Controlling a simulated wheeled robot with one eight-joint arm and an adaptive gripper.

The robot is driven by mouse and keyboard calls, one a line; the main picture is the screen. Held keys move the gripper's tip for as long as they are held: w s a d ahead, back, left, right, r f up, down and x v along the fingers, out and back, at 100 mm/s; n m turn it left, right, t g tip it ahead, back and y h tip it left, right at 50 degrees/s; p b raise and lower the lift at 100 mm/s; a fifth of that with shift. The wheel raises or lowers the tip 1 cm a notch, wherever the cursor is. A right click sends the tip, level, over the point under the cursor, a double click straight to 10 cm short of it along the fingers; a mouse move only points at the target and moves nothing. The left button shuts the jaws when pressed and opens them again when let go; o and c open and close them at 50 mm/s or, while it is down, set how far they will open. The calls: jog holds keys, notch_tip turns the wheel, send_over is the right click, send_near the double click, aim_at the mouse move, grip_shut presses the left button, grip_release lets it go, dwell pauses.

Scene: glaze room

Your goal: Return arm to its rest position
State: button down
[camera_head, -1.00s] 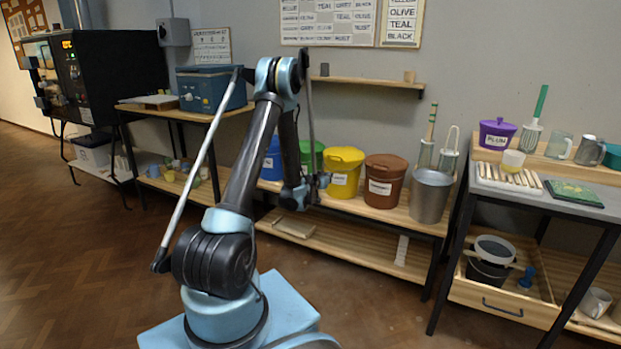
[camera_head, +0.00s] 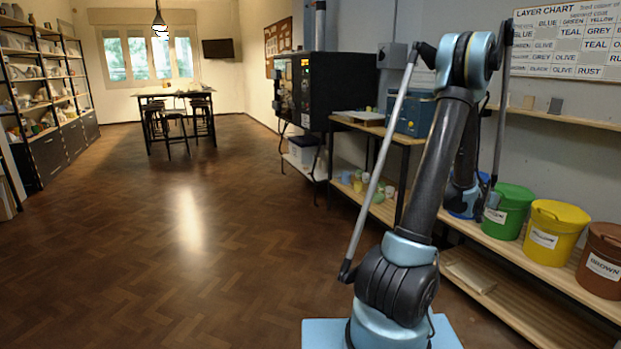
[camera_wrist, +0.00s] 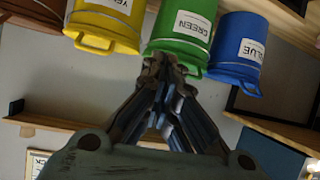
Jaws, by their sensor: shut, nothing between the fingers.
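My arm rises from its light blue base, bends over at the top and hangs down again on the far side. My gripper (camera_head: 492,204) hangs low in front of the pail shelf, partly hidden by the arm. In the wrist view my gripper (camera_wrist: 165,65) is shut and empty. Its fingertips overlap the green pail (camera_wrist: 182,28) in that view; I cannot tell whether they touch it.
Green (camera_head: 508,212), yellow (camera_head: 554,232) and brown (camera_head: 601,262) pails stand on a wooden shelf at right. A black kiln (camera_head: 318,92) stands farther back. A wall shelf (camera_head: 580,118) is above the pails. Wide wooden floor (camera_head: 180,260) is clear at left.

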jog(key=s+a+r+n+y, duration=0.2)
jog(key=a+r, duration=0.1)
jog(key=a, duration=0.8)
jog(key=s+a+r+n+y, duration=0.1)
jog(key=s+a+r+y, duration=0.1)
jog(key=a, duration=0.8)
jog(key=s+a+r+n+y, duration=0.2)
jog(key=a+r, duration=0.1)
jog(key=a, duration=0.8)
jog(key=s+a+f+n+g+y, duration=0.2)
jog(key=s+a+f+n, duration=0.1)
jog(key=s+a, duration=0.8)
jog(key=s+a+f+n+g+y, duration=0.2)
jog(key=s+a+f+n+y, duration=0.1)
jog(key=s+a, duration=0.9)
jog(key=shift+s+a+f+n, duration=0.2)
jog(key=shift+s+f+n, duration=0.1)
jog(key=shift+s, duration=0.6)
